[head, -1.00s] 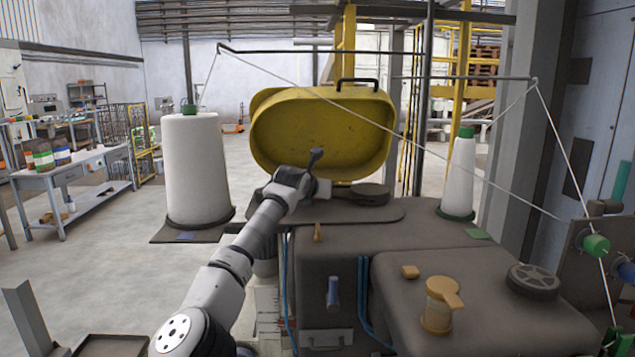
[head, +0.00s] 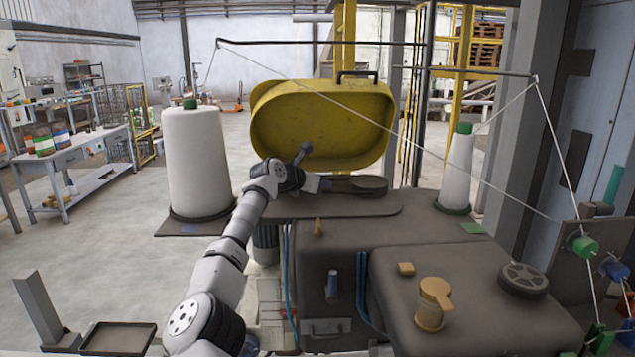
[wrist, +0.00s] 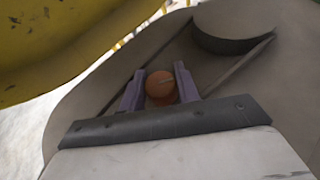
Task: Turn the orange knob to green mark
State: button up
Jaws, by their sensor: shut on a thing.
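The orange knob (wrist: 160,86) sits on the grey machine top in the wrist view, with a short pale line on its face. The two purple fingers of my gripper (wrist: 159,83) are on either side of it, shut on it. In the head view my gripper (head: 318,183) is low over the machine top, in front of the yellow cover, and the knob is hidden there. I cannot make out a green mark around the knob in the wrist view.
The yellow cover (head: 320,125) rises close behind my gripper. A dark round piece (head: 369,184) lies just right of it. White thread cones (head: 195,160) (head: 459,175) stand on both sides, with thread strung overhead. A tan capped part (head: 433,305) stands at the front right.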

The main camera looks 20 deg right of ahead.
jog(key=o, duration=1)
jog(key=shift+a, duration=0.15)
jog(key=shift+s+a+r+b, duration=0.1)
jog(key=shift+s+a+b, duration=0.15)
jog(key=shift+b, duration=0.1)
jog(key=b+v, duration=0.5)
jog(key=v, duration=0.8)
jog(key=shift+r+b, duration=0.1)
jog(key=shift+b, duration=0.2)
jog(key=shift+d, duration=0.1)
